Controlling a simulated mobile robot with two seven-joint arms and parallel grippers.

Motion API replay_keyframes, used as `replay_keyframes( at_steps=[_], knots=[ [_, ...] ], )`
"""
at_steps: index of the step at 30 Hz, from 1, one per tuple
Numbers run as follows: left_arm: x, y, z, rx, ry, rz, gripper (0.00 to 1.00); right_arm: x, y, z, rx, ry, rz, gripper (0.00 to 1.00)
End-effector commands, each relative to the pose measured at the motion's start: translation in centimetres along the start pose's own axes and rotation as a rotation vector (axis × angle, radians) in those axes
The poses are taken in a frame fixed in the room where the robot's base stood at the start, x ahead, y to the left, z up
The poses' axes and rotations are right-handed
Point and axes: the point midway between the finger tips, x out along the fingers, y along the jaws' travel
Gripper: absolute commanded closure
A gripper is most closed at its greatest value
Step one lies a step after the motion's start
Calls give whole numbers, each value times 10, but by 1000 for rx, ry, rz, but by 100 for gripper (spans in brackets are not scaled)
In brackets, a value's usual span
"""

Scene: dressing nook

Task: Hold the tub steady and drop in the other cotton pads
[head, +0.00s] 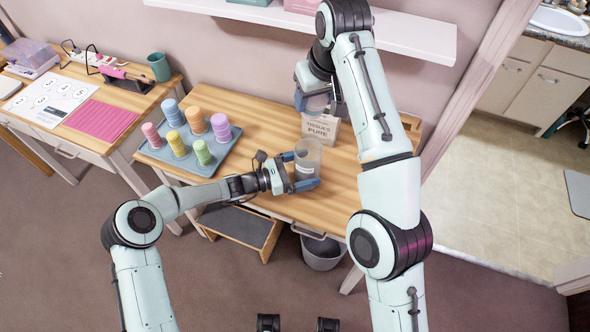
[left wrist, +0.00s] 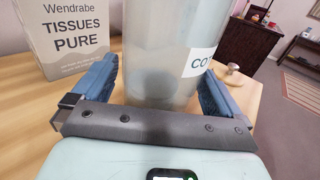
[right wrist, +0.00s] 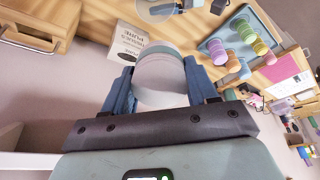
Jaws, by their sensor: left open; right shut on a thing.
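The clear tub (head: 308,152) stands upright on the wooden table, with a "CO..." label in the left wrist view (left wrist: 160,50). Dim round shapes show inside its lower part. My left gripper (head: 304,172) is open, with one finger on each side of the tub; I cannot tell whether they touch it. My right gripper (head: 315,103) is raised behind the tub, near the tissue box. It is shut on a pale round stack, apparently the cotton pads (right wrist: 160,80), above and apart from the tub.
The tissue box (head: 320,128) stands just behind the tub. A blue-grey tray (head: 153,152) with several coloured stacks is to the left. A white shelf (head: 420,38) hangs above the table's back. Bare tabletop (head: 255,125) lies between tray and tub.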

Motion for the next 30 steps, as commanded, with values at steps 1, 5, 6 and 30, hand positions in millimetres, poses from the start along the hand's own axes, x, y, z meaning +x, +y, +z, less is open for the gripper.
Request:
replay_keyframes(
  at_steps=[1, 5, 6, 30],
  knots=[
    [1, 0, 0, 0, 0, 0, 0, 0, 0, 0, 0, 0, 0, 71],
    [1, 0, 0, 0, 0, 0, 0, 0, 0, 0, 0, 0, 0, 71],
    [1, 0, 0, 0, 0, 0, 0, 0, 0, 0, 0, 0, 0, 71],
    [1, 0, 0, 0, 0, -1, 51, 29, 0, 11, 0, -2, 0, 71]
  ],
)
